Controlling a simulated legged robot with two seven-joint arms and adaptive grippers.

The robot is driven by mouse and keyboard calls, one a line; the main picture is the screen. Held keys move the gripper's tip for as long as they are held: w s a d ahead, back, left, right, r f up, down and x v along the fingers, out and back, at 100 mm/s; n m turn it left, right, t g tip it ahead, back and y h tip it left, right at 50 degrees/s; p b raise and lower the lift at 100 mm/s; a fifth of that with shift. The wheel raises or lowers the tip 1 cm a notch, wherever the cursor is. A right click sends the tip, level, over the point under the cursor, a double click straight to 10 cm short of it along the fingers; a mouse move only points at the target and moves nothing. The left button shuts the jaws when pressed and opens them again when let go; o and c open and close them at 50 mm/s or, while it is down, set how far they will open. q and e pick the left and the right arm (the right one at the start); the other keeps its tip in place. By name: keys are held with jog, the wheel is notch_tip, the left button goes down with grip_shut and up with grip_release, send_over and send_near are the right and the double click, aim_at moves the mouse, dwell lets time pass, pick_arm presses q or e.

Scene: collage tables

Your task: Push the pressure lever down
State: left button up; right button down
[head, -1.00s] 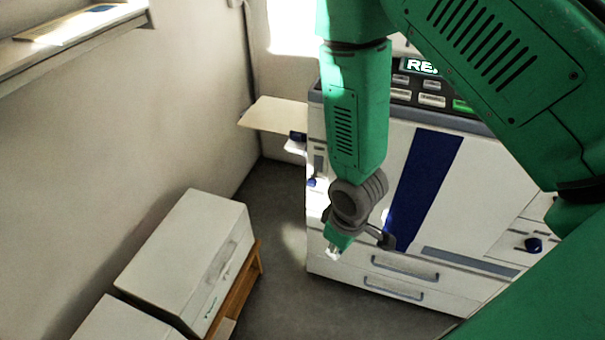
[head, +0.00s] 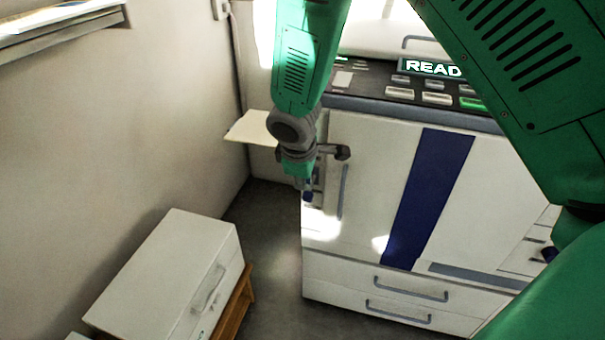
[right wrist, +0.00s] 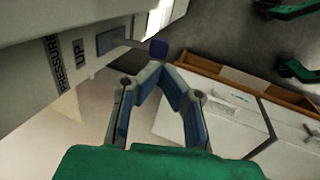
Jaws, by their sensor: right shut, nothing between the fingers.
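The pressure lever's blue knob (right wrist: 158,48) shows in the right wrist view, sticking out from a dark plate on the white machine's side. It lies just beyond the tips of my right gripper (right wrist: 161,66), which is shut and empty. Printed words, "PRESSURE" and "UP", are on the panel beside it. In the head view the blue knob (head: 308,196) shows just below my right gripper (head: 302,180), at the machine's left edge. Whether the fingers touch the knob cannot be told. My left gripper is not in view.
The white machine (head: 365,165) has a blue stripe, drawers below and a lit "READ" display (head: 432,68) on top. A pale shelf (head: 254,127) sticks out at its left. A white box (head: 172,265) on a wooden stand is at lower left. Grey floor lies between.

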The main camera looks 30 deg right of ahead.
aim_at(307, 197)
jog(key=b+x, duration=0.1)
jog(key=x, duration=0.2)
jog(key=shift+f, duration=0.45)
jog(key=shift+w+d+f, duration=0.15)
jog(key=shift+f, duration=0.15)
jog(key=shift+d+f+p, duration=0.1)
jog(key=shift+f+p, duration=0.25)
jog(key=shift+f, duration=0.15)
jog(key=shift+f+p, duration=0.25)
jog(key=shift+p, duration=0.3)
jog(key=shift+f, duration=0.2)
